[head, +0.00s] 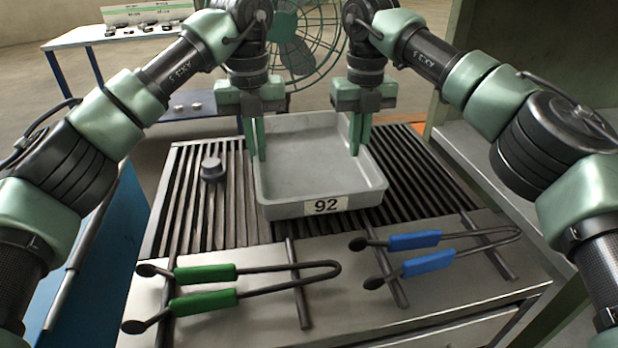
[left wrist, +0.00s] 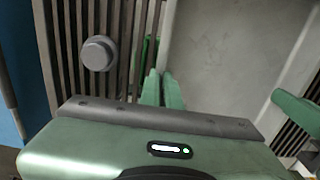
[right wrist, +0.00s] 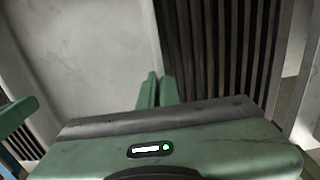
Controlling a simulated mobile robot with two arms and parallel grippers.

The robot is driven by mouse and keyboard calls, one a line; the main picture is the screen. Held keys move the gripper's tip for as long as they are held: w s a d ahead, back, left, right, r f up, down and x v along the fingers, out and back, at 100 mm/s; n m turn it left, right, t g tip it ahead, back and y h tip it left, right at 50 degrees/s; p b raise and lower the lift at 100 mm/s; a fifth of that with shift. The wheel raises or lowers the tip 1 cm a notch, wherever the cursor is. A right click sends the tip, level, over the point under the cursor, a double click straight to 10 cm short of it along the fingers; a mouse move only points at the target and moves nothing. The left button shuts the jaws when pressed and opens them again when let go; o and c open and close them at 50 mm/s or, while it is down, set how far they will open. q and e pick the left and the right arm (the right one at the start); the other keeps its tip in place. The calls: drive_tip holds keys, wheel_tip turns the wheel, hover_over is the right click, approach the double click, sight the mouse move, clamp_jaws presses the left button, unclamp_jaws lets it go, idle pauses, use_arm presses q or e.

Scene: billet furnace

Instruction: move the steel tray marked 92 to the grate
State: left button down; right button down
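The grey steel tray marked 92 (head: 320,208) is empty and level, with its label facing me. It appears to rest on the slatted grate (head: 195,215), though a small gap beneath cannot be ruled out. My left gripper (head: 257,158) is shut on the tray's left wall, one finger on each side. My right gripper (head: 355,152) is shut on the right wall the same way. The left wrist view shows the tray floor (left wrist: 225,45) right of the closed fingers; the right wrist view shows the floor (right wrist: 85,45) left of them. The fingertips are partly hidden in both wrist views.
A small grey cylinder (head: 211,170) stands on the grate left of the tray; it also shows in the left wrist view (left wrist: 97,54). Green-handled tongs (head: 205,274) and blue-handled tongs (head: 415,240) lie in front. A fan (head: 300,50) stands behind. Bare slats lie right of the tray.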

use_arm(q)
drive_tip(key=shift+f+b, duration=0.3)
drive_tip(key=shift+f, duration=0.25)
use_arm(e)
drive_tip(key=shift+f, duration=0.55)
use_arm(q)
drive_tip(key=c, duration=1.6)
unclamp_jaws()
drive_tip(key=shift+c, duration=0.2)
use_arm(e)
drive_tip(key=c, duration=1.6)
unclamp_jaws()
drive_tip(key=shift+c, duration=0.2)
use_arm(q)
drive_tip(key=shift+r, duration=0.15)
use_arm(e)
drive_tip(key=shift+r, duration=0.1)
use_arm(q)
wheel_tip(320, 180, up, 12)
use_arm(e)
wheel_tip(320, 180, up, 7)
drive_tip(key=shift+r, duration=0.2)
